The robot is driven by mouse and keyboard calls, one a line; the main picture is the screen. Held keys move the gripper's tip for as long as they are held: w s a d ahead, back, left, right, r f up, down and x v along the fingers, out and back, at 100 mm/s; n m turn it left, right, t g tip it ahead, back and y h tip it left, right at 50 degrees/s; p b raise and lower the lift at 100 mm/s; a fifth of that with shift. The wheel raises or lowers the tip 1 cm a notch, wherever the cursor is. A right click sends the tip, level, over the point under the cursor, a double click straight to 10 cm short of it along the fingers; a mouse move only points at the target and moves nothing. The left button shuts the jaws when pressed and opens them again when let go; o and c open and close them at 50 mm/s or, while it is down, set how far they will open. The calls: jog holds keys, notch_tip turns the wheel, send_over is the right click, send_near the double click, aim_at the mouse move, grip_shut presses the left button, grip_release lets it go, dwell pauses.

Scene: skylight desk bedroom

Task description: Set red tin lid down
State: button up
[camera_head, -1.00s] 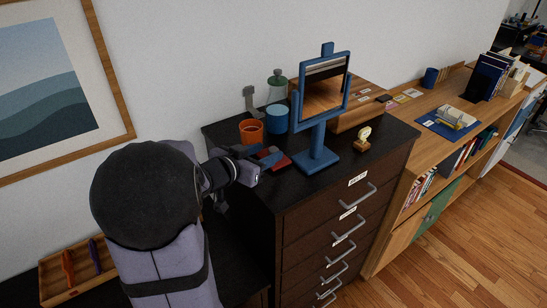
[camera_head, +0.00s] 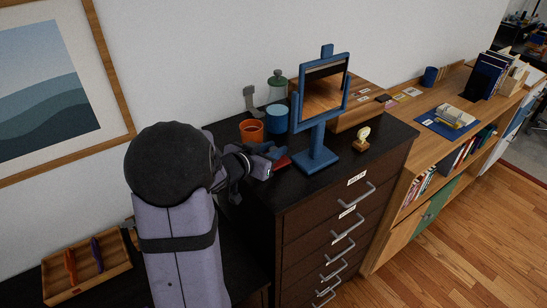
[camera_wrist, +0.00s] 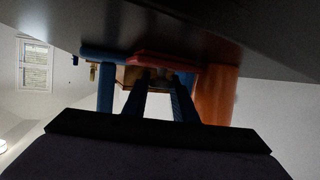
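The red tin lid (camera_head: 283,163) is low over or on the black dresser top (camera_head: 325,187), left of the blue stand's base; my gripper partly hides it. In the wrist view it is a flat red strip (camera_wrist: 150,56) close along the dark surface; I cannot tell whether it touches. My gripper (camera_head: 273,153) is at the lid. Its two dark blue fingers (camera_wrist: 158,78) point at the lid with a gap between them. The fingertips blend into the dark there, so whether they grip it is unclear.
An orange cup (camera_head: 251,131), a blue tin (camera_head: 277,119), a green-topped jar (camera_head: 277,89) and a grey bracket-like object (camera_head: 250,101) stand behind. The blue framed stand (camera_head: 317,158) is close on the right. A small gold-and-wood trophy (camera_head: 362,141) is further right.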

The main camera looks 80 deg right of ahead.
aim_at(273, 149)
grip_shut()
notch_tip(273, 149, up, 10)
jog(key=shift+r+p, duration=0.1)
jog(key=shift+p, duration=0.45)
